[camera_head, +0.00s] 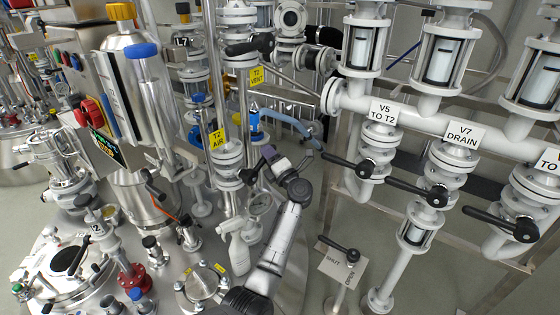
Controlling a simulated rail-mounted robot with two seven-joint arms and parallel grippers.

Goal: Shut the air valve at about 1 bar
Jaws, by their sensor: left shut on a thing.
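The yellow T2 AIR label (217,138) hangs on the pipework left of centre. Below and right of it is the white flanged air valve (228,172). My left gripper (262,166) is beside this valve, at the end of my grey arm coming up from the bottom middle. Its jaws are shut on the valve's dark handle, which is mostly hidden by the jaws, so its angle is hard to tell. My right gripper is not in view.
The yellow T2 VENT label (256,75) is above. A light-blue hose (292,122) runs close above my gripper. White pipes with black-handled valves, marked V5 TO T2 (382,111) and V7 DRAIN (461,133), fill the right. A SHUT/OPEN plate (340,267) stands at lower right.

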